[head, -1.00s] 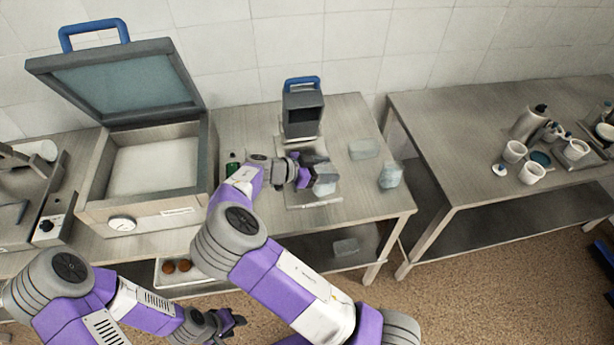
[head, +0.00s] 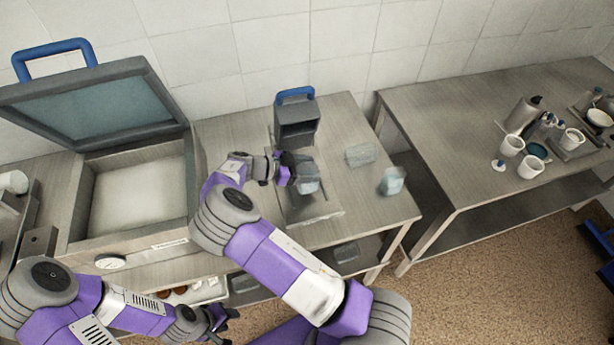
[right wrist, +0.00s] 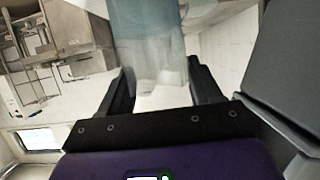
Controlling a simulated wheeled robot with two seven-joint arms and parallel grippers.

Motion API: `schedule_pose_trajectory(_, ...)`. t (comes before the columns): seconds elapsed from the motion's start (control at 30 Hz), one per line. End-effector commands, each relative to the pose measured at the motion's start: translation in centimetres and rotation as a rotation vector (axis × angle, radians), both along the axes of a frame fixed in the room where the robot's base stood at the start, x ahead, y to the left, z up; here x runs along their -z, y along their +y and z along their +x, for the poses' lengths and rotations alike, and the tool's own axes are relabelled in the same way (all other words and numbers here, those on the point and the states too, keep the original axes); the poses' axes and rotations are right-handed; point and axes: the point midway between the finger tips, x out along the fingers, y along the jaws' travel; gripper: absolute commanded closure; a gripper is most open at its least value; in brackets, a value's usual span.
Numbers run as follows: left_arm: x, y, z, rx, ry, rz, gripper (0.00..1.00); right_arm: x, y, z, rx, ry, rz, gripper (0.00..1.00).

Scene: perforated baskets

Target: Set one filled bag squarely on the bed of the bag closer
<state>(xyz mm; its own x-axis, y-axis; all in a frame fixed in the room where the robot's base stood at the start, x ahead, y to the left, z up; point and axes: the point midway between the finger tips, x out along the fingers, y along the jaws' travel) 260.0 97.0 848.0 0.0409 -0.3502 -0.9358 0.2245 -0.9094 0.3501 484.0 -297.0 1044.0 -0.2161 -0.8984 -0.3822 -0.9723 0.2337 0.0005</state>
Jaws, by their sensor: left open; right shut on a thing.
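In the right wrist view the same bag (right wrist: 150,45) sits between the fingers. Two more bags, one lying (head: 360,155) and one more upright (head: 392,181), are on the table to the right. My left gripper (head: 222,322) is open and empty, low at the front.
A large open-lidded chamber machine (head: 135,195) with a gauge stands left of my right arm. A second table (head: 450,130) at the right holds cups (head: 511,146) and a canister. A tray with brown round items and a bag (head: 346,252) lie on the lower shelf.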

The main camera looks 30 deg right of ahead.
Motion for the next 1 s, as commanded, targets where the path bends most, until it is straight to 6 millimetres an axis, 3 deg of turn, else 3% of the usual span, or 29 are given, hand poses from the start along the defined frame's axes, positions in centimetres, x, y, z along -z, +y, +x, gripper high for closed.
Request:
schedule_pose_trajectory(0.3,-0.3,0.0,0.0,0.0,-0.001,0.0,0.57,3.6,-0.1,0.0,0.001,0.002,-0.001,0.89)
schedule_pose_trajectory(0.53,-0.3,0.0,0.0,0.0,-0.001,0.0,0.57,4.0,0.0,0.0,0.0,-0.001,0.001,0.89)
schedule_pose_trajectory(0.57,-0.3,0.0,0.0,0.0,-0.001,0.0,0.57,4.1,0.0,0.0,0.0,-0.001,0.002,0.32)
schedule_pose_trajectory(0.6,-0.3,0.0,0.0,0.0,-0.001,0.0,0.57,4.0,0.0,0.0,0.0,-0.001,0.002,0.26)
schedule_pose_trajectory(0.7,-0.3,0.0,0.0,0.0,-0.001,0.0,0.57,4.0,0.0,0.0,0.0,-0.001,0.002,0.11)
schedule_pose_trajectory(1.0,-0.3,0.0,0.0,0.0,-0.001,0.0,0.57,3.9,0.1,0.0,-0.001,-0.002,0.001,0.11)
